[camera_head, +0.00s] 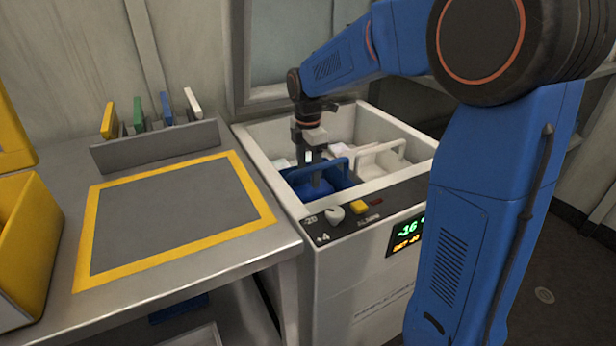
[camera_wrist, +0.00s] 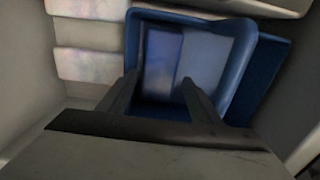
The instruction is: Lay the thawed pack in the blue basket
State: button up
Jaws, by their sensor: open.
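The blue basket (camera_head: 318,190) sits inside the open white chest freezer, at its near left. In the wrist view the basket (camera_wrist: 243,62) is below my gripper, its rim around the fingers. Two flat packs lie in it side by side: a mottled blue-violet pack (camera_wrist: 162,58) and a plain grey-blue pack (camera_wrist: 205,58). I cannot tell which pack is thawed. My gripper (camera_head: 312,172) points down into the basket. Its fingers (camera_wrist: 160,88) are apart, with no pack held between them. The basket's floor is partly hidden by the fingers.
The white freezer (camera_head: 350,270) has raised walls around the baskets. A white basket (camera_head: 378,158) stands right of the blue one. Pale packs (camera_wrist: 85,64) lie outside the blue basket. A bench with a yellow-framed grey mat (camera_head: 170,215) is left, its mat clear; a yellow bin (camera_head: 25,245) stands beside it.

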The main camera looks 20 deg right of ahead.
aim_at(308, 189)
notch_tip(308, 189, up, 10)
jog(key=shift+f, duration=0.2)
dwell(0.3)
